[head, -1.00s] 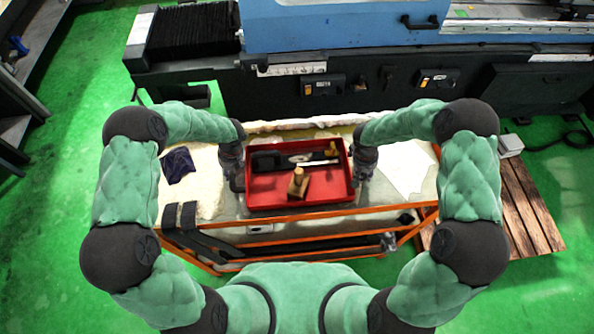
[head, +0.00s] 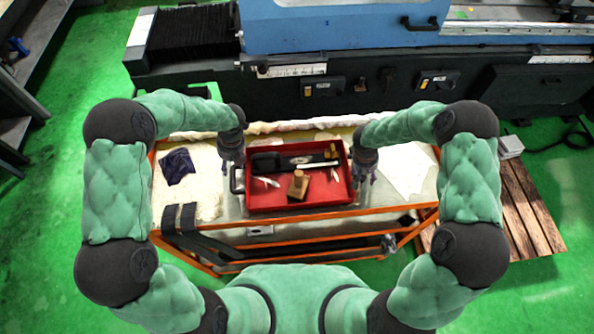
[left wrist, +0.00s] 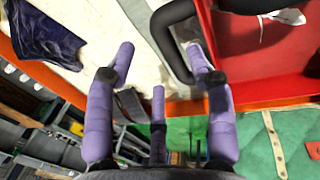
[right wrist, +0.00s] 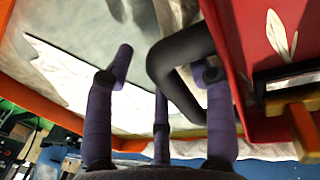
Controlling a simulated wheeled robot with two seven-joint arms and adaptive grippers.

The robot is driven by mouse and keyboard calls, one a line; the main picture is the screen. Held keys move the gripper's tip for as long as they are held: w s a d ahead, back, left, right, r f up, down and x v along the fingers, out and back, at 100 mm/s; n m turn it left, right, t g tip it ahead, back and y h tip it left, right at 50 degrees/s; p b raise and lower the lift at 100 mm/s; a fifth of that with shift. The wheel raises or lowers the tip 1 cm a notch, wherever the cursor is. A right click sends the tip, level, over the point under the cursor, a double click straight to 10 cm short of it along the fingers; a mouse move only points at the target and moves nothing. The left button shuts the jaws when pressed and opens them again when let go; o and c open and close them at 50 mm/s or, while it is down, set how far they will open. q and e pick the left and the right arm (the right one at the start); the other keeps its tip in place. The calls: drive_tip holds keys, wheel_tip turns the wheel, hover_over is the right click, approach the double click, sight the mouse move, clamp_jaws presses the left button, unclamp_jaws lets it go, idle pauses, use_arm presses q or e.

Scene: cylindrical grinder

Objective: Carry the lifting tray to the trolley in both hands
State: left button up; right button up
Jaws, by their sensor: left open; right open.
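The red lifting tray (head: 300,203) rests on the top of an orange-framed bench or trolley (head: 290,217). It holds a wooden block (head: 298,184), a dark tool and pale slim shapes. My left gripper (head: 231,165) is open at the tray's left side. In the left wrist view its fingers (left wrist: 160,65) are spread, with the black left handle (left wrist: 172,45) beside the right finger. My right gripper (head: 364,178) is open at the tray's right side. In the right wrist view the black right handle (right wrist: 165,65) passes close to the right finger (right wrist: 218,110).
A dark cloth (head: 177,166) lies left of the tray and a white sheet (head: 405,168) right of it. The blue and black grinder (head: 340,30) stands behind. A wooden pallet (head: 520,210) lies on the green floor at right.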

use_arm(q)
drive_tip(key=r, duration=0.2)
drive_tip(key=d+r, duration=0.1)
drive_tip(key=r, duration=0.2)
drive_tip(key=shift+r, duration=0.1)
use_arm(e)
wheel_tip(320, 180, up, 12)
drive_tip(key=a, duration=0.2)
drive_tip(key=shift+s+a+f, duration=0.15)
drive_tip(key=shift+a, duration=0.05)
idle(0.4)
